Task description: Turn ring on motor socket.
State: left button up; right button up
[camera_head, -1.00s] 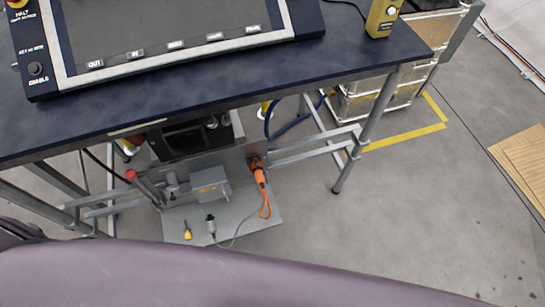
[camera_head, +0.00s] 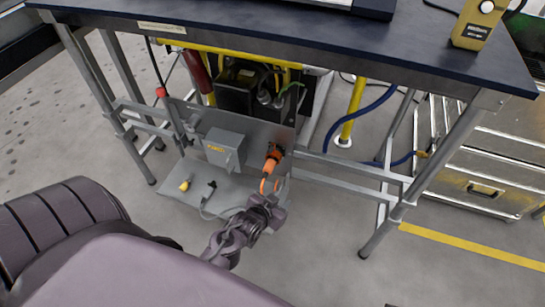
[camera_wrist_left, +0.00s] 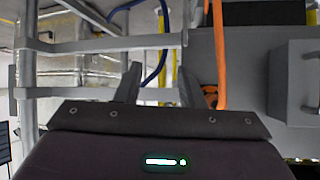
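The orange motor socket connector (camera_head: 273,160) sits on the right side of the grey panel under the table, with an orange cable hanging from it. Its ring is too small to make out. My left gripper (camera_head: 271,202) is just below and in front of it, apart from the connector as far as I can tell. In the left wrist view, which looks upside down, the fingers (camera_wrist_left: 159,82) stand apart with only background between them. A bit of orange connector (camera_wrist_left: 210,95) shows beside the right finger, partly hidden, with the orange cable (camera_wrist_left: 219,45) above. My right gripper is out of view.
A grey box (camera_head: 224,150) is on the panel left of the connector. A loose grey cable plug (camera_head: 211,185) and a yellow item (camera_head: 185,185) lie on the shelf. Table rails (camera_head: 345,166) and a leg (camera_head: 440,170) stand to the right. The dark tabletop (camera_head: 270,25) overhangs.

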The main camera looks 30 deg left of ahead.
aim_at(270, 152)
pick_arm(q)
jog(key=w+a+r+t+b, duration=0.1)
jog(key=a+r, duration=0.1)
jog(key=w+a+r+t+y+b, duration=0.1)
jog(key=a+r+t, duration=0.1)
jog(key=r, duration=0.1)
jog(key=w+a+r+t+y+b, duration=0.1)
jog(key=a+r+t, duration=0.1)
jog(key=r, duration=0.1)
jog(key=shift+r+n, duration=0.1)
jog(key=shift+n, duration=0.3)
jog(key=shift+a+r+t+y+b, duration=0.4)
jog(key=shift+a+t+y, duration=0.2)
jog(key=shift+a+t, duration=0.2)
jog(key=w, duration=0.3)
jog(key=w+a+b, duration=0.1)
jog(key=w, duration=0.2)
jog(key=shift+w+a, duration=0.15)
jog(key=shift+w, duration=0.45)
pick_arm(e)
jog(key=a+r+n+t+y, duration=0.1)
jog(key=a+r+t+y, duration=0.1)
jog(key=a+r, duration=0.3)
jog(key=shift+w+a+r+t, duration=0.3)
pick_arm(q)
grip_shut()
